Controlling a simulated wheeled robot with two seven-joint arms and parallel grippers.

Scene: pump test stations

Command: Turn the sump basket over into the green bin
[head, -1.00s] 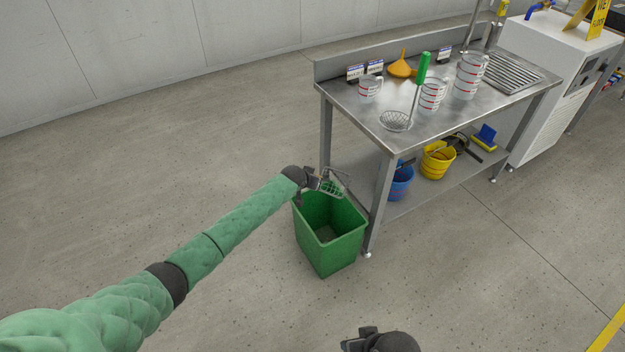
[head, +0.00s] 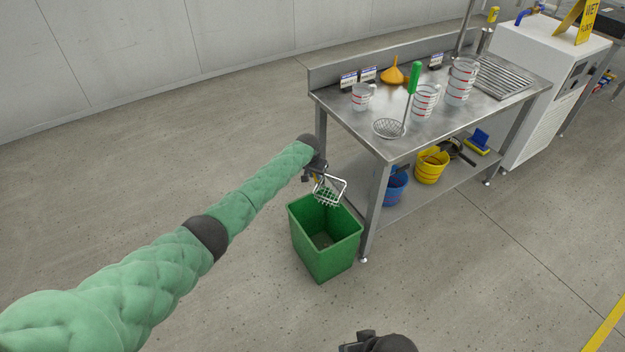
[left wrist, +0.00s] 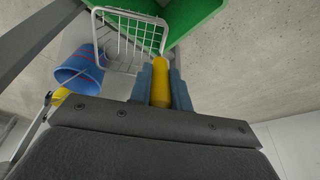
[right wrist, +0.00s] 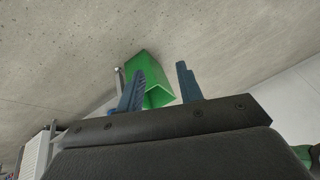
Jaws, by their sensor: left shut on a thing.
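The sump basket (head: 327,195) is a small wire mesh basket with a metal frame and a yellow handle. It is over the far part of the open green bin (head: 327,253), above the rim. In the left wrist view its mesh (left wrist: 131,36) shows against the green bin (left wrist: 198,14). My left gripper (head: 317,174) is shut on the yellow handle (left wrist: 161,82). I cannot tell how far the basket is tilted or whether it holds anything. The bin's visible floor looks empty. My right gripper (right wrist: 162,85) is open and empty, away from the bin.
A steel bench (head: 349,117) stands right behind the bin, its front leg close to the rim. Measuring jugs, a skimmer (head: 389,128) and an orange funnel (head: 393,75) stand on it. Blue (head: 394,188) and yellow (head: 432,166) buckets are on its shelf. Floor left of the bin is clear.

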